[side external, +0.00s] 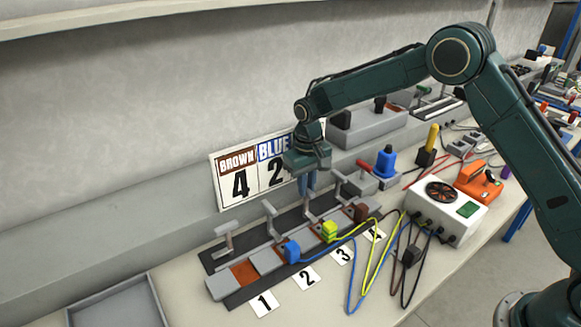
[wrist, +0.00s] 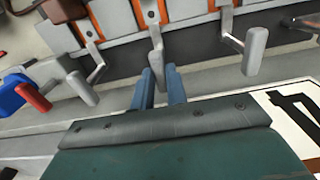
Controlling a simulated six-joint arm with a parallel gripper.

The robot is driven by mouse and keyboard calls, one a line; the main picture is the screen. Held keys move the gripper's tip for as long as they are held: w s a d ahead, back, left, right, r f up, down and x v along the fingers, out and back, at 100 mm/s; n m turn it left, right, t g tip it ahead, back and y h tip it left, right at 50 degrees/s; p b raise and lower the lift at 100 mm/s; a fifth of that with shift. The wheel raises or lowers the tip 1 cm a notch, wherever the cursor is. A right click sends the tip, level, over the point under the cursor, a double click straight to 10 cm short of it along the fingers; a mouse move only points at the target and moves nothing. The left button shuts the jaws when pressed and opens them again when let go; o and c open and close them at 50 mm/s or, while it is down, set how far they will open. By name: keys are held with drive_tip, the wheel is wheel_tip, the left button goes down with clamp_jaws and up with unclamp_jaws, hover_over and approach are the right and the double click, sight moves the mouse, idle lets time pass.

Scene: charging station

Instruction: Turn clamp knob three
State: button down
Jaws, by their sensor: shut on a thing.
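A row of clamp levers stands along the back of a dark strip, in line with the number cards 1 to 4. The third lever, clamp knob three (side external: 308,205), is under my gripper (side external: 309,188) in the side view. In the wrist view, its grey post (wrist: 156,55) runs between the two blue fingers of my gripper (wrist: 162,80), which is shut on it. The knob's top is hidden by the fingers. Clamp knob two (side external: 269,209) stands to its left and clamp knob four (side external: 340,183) to its right. Clamp knob one (side external: 225,236) is at the far left.
Blue (side external: 291,251), yellow-green (side external: 329,231) and brown (side external: 361,212) plugs sit at clamps two, three and four, with cables trailing in front. A BROWN 4, BLUE 2 sign (side external: 239,187) stands behind. A red-handled lever (wrist: 32,97) and grey box (side external: 370,129) are nearby.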

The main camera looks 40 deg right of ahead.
drive_tip(key=shift+m, duration=0.3)
drive_tip(key=m, duration=0.3)
drive_tip(key=shift+r+m, duration=0.1)
drive_tip(key=shift+m, duration=1.8)
drive_tip(key=c, duration=1.4)
unclamp_jaws()
wheel_tip(320, 180, up, 14)
